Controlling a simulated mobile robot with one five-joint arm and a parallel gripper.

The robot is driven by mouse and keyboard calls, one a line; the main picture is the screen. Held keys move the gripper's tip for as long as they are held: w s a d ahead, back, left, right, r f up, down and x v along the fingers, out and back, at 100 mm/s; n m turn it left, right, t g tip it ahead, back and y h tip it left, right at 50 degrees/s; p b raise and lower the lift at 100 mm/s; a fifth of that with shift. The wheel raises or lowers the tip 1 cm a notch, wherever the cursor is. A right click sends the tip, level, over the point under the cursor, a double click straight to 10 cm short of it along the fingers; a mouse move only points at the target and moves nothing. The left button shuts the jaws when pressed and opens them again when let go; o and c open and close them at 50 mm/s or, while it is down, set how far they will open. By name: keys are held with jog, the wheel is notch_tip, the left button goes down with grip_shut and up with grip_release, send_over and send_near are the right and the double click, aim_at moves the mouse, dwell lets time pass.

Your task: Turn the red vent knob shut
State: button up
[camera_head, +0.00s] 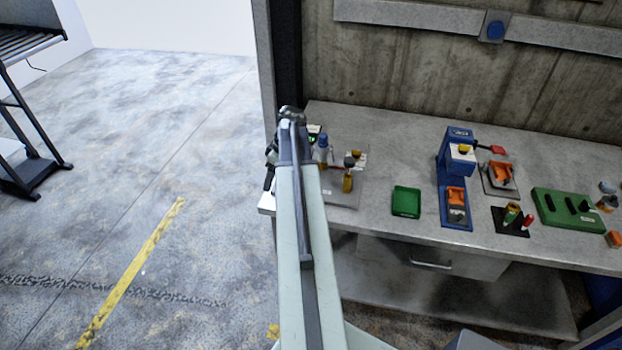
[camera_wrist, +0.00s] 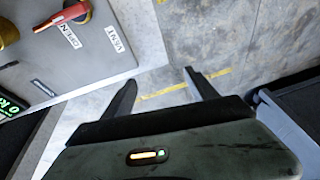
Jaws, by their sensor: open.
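The red vent knob (camera_wrist: 66,16) shows as a red handle at the upper left of the wrist view, cut off by the frame's top. It sits on a grey panel (camera_wrist: 85,70) beside labels that appear to read "OPEN" and "VENT". My gripper (camera_wrist: 160,76) is open and empty, its two dark fingers apart with floor behind them, to the right of the panel and not touching the knob. In the head view the grey panel (camera_head: 340,197) lies at the bench's left end, partly hidden by my arm. The gripper is largely hidden there.
A brass-coloured part (camera_wrist: 8,32) and a green display (camera_wrist: 10,104) are near the knob. The bench (camera_head: 385,165) also holds a green tray (camera_head: 406,201), a blue press-like device (camera_head: 454,180) and a green block (camera_head: 567,210). The floor (camera_head: 150,130) at left is open.

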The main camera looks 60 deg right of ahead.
jog(key=s+d+t, duration=0.1)
jog(key=s+d, duration=1)
jog(key=d, duration=0.1)
jog(key=shift+n+h, duration=0.3)
jog(key=shift+n, duration=0.1)
jog(key=b+x, duration=0.7)
jog(key=shift+w+d, duration=0.1)
jog(key=shift+w, duration=0.15)
jog(key=shift+r, duration=0.1)
jog(key=c, duration=1.4)
